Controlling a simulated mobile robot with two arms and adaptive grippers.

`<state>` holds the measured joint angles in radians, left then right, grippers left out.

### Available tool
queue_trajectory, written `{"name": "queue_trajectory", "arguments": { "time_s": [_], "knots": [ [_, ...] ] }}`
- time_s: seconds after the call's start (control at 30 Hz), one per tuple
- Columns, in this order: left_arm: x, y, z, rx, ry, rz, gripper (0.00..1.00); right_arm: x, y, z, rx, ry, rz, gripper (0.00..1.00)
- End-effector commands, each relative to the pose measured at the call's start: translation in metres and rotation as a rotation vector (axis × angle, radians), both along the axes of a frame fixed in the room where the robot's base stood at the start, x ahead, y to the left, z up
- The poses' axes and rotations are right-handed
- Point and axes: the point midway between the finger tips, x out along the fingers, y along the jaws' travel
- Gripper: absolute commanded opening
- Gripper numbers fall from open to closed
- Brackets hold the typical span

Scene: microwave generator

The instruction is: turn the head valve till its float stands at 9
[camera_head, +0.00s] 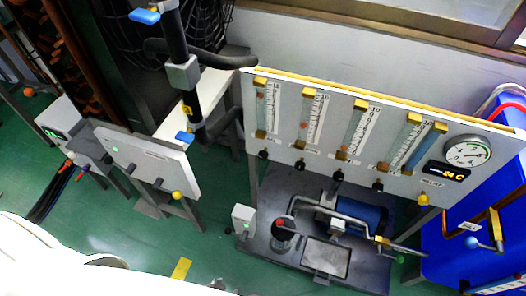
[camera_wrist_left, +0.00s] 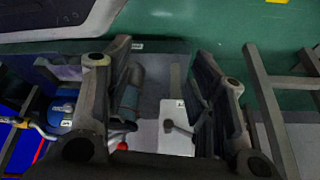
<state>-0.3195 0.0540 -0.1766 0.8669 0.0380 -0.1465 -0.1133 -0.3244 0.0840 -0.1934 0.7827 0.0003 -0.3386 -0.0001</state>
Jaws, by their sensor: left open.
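In the head view a pale upright panel (camera_head: 285,140) carries several flow tubes with scales, one of them the left tube (camera_head: 261,107) and one a blue-tinted tube (camera_head: 421,146) at the right. Black valve knobs sit below them, such as the left knob (camera_head: 263,154) and a middle knob (camera_head: 337,175). The labels are too small to read, so I cannot tell which is the head valve or where its float stands. My left gripper (camera_wrist_left: 158,95) shows only in the left wrist view, with its fingers wide apart and nothing between them. My right gripper is not in view.
A round gauge (camera_head: 467,151) and a yellow knob (camera_head: 422,199) are on the panel's right. Below stand a blue motor (camera_head: 362,215), pipes and a small white box (camera_head: 243,219); a white lever box (camera_wrist_left: 177,127) shows in the wrist view. Green floor (camera_head: 150,235) is open at left.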

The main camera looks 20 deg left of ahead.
Motion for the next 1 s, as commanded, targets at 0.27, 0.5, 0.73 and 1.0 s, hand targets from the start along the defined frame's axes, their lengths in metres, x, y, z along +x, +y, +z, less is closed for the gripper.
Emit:
{"name": "queue_trajectory", "arguments": {
  "time_s": [0.27,0.5,0.73,1.0],
  "knots": [
    [0.164,-0.036,0.077,-0.039,-0.486,-0.033,0.51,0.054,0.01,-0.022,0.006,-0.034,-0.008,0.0],
    [0.251,-0.034,0.195,-0.001,-0.888,-0.021,0.51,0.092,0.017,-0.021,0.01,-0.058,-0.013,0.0],
    [0.275,-0.021,0.283,0.053,-1.132,0.007,0.51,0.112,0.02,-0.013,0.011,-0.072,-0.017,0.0],
    [0.288,-0.018,0.307,0.07,-1.189,0.015,0.51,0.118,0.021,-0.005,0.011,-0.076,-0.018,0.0]
  ]
}}
